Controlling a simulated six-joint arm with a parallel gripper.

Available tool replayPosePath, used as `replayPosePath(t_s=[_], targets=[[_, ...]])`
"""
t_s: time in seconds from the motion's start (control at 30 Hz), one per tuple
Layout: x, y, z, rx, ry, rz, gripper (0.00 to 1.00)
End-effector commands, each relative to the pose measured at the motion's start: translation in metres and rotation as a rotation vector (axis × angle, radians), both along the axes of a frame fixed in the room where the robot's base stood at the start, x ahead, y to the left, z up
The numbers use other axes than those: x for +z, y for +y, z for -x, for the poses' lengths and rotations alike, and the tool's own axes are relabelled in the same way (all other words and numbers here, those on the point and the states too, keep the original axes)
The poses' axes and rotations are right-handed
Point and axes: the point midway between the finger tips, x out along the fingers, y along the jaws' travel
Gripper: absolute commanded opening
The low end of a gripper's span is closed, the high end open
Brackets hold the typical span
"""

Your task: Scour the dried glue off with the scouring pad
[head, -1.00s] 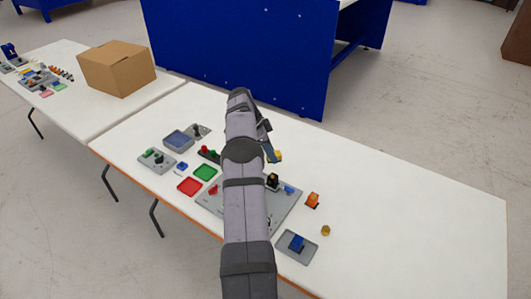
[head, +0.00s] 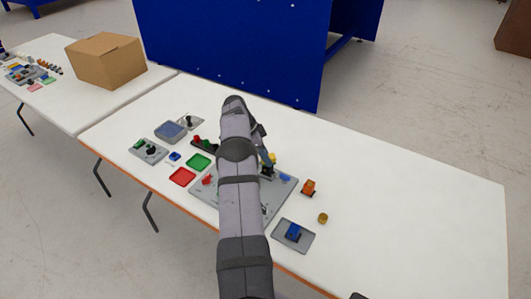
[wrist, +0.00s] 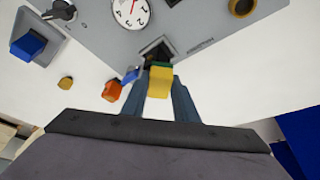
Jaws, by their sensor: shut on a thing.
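The scouring pad (wrist: 160,82), a yellow block with a green layer, is between the fingers of my gripper (wrist: 163,92) in the wrist view. My gripper is shut on it. In the head view the pad (head: 273,157) shows as a small yellow patch beside my arm, close to a black fixture (head: 267,170) on the grey plate (head: 210,203). In the wrist view the dark fixture (wrist: 155,48) is just beyond the pad; I cannot tell whether they touch. I cannot make out the dried glue.
An orange block (head: 308,187), a gold cylinder (head: 323,218) and a grey tray with a blue block (head: 293,232) stand to the right. Red (head: 182,176) and green (head: 198,161) trays lie left. A white dial (wrist: 131,12) is on the plate. The table's right end is clear.

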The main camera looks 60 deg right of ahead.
Motion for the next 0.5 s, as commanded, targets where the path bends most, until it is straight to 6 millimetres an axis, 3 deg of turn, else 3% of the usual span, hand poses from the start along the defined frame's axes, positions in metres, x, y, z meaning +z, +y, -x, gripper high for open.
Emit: replayPosePath(t_s=[0.2,0.5], targets=[[0.001,0.0,0.023,-0.003,0.003,-0.004,0.0],[0.002,0.001,0.041,-0.003,0.003,-0.006,0.0]])
